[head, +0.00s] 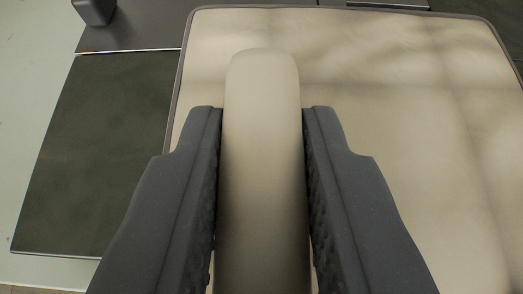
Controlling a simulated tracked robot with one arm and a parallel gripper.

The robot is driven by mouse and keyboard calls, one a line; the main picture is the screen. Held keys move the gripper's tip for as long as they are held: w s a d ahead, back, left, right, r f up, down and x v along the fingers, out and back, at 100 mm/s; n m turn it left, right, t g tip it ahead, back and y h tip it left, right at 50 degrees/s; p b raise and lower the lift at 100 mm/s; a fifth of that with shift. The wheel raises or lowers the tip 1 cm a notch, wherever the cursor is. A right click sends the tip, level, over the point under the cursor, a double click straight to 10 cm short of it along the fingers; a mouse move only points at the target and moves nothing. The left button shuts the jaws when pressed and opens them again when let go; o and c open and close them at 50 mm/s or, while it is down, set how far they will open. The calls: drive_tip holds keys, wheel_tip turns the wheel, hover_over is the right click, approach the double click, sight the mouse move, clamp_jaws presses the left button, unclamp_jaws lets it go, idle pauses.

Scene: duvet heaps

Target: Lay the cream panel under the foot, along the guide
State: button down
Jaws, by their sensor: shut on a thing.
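The cream panel (420,110) lies flat across the middle and right, with dark piping along its edges and soft shadow bands over it. My gripper (263,110) is shut on a thick, rounded cream ridge that stands between its two dark, dimpled jaws. The ridge matches the panel in colour and looks like a pinched fold of it; where they join is hidden. The ridge's rounded end reaches a little beyond the jaw tips. The foot and the guide cannot be made out for certain.
A dark grey block (95,10) stands at the top left on a grey surface (140,28). A dark green-grey plate (95,150) with a bright edge lies clear left of the panel. A thin metal-edged strip (388,4) shows at the top right. Pale floor shows at far left.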

drive_tip(key=shift+w+f+b, duration=0.25)
drive_tip(key=shift+f+b, duration=0.55)
drive_tip(key=shift+f, duration=0.65)
drive_tip(key=shift+w+f+b, duration=0.2)
drive_tip(key=shift+f+b, duration=0.55)
drive_tip(key=shift+f, duration=0.7)
drive_tip(key=shift+w+r, duration=0.15)
drive_tip(key=shift+w, duration=0.5)
drive_tip(key=shift+w+d+p, duration=0.15)
drive_tip(key=shift+w+p, duration=0.3)
drive_tip(key=shift+w, duration=0.95)
drive_tip(key=shift+w+d, duration=0.2)
drive_tip(key=shift+w, duration=1.2)
drive_tip(key=shift+w+d+b, duration=0.2)
drive_tip(key=shift+w+b, duration=0.15)
drive_tip(key=shift+w, duration=0.55)
drive_tip(key=shift+w+d+b, duration=0.2)
drive_tip(key=shift+w+b, duration=0.1)
drive_tip(key=shift+w, duration=0.55)
drive_tip(key=shift+d, duration=0.1)
drive_tip(key=shift+f, duration=0.2)
drive_tip(key=c, duration=1.2)
unclamp_jaws()
drive_tip(key=shift+o, duration=0.2)
